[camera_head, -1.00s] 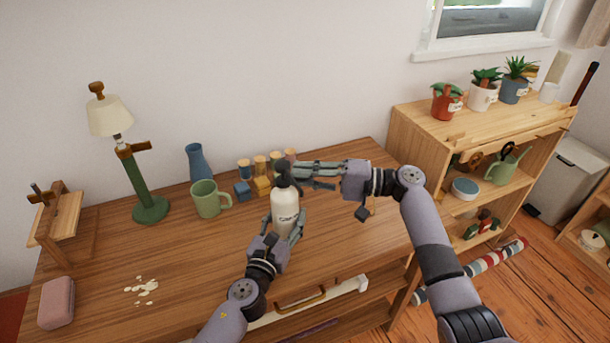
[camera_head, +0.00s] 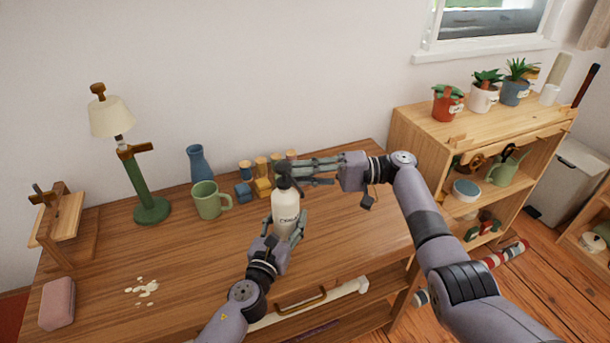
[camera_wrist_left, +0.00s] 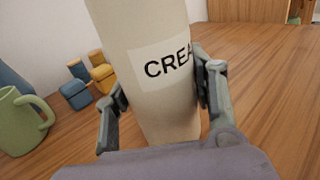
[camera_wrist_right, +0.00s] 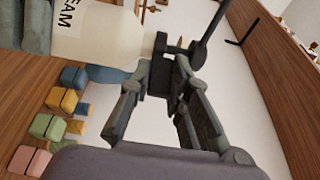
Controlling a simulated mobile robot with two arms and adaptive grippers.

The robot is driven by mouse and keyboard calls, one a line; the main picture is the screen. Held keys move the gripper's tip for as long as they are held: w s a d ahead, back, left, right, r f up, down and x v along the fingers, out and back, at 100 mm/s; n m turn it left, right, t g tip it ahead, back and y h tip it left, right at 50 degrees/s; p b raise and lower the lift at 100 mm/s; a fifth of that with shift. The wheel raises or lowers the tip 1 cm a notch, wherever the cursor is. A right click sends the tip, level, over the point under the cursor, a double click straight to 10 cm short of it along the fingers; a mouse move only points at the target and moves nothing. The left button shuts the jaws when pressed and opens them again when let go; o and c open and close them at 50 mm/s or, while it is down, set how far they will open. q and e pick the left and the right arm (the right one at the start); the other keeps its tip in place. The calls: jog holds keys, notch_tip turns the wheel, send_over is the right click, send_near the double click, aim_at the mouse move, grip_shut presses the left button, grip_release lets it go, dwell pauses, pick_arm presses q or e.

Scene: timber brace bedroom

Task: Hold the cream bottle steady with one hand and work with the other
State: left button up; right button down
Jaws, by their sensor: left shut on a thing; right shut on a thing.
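The cream bottle (camera_head: 285,205) is a cream-white bottle with a label and a dark pump top (camera_head: 284,180). It stands upright on the wooden desk. My left gripper (camera_head: 284,232) is shut around the bottle's body; the left wrist view shows a finger on each side of the bottle (camera_wrist_left: 150,60). My right gripper (camera_head: 300,172) comes in from the right at the height of the pump top. In the right wrist view, its fingers are shut on the dark pump top (camera_wrist_right: 178,50), beside the bottle's shoulder.
A green mug (camera_head: 208,200), blue vase (camera_head: 198,163) and several small coloured jars (camera_head: 262,186) stand behind and left of the bottle. A green lamp (camera_head: 140,185), pink block (camera_head: 57,303) and white spots (camera_head: 142,290) are farther left. The desk's right part is clear.

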jog(key=shift+g, duration=0.3)
jog(key=c, duration=1.8)
grip_release()
jog(key=shift+o, duration=0.2)
jog(key=shift+d, duration=0.1)
jog(key=d, duration=1.1)
jog(key=shift+w+d, duration=0.25)
jog(key=shift+d, duration=0.15)
pick_arm(q)
jog(key=o, duration=1.4)
jog(key=shift+o, duration=0.2)
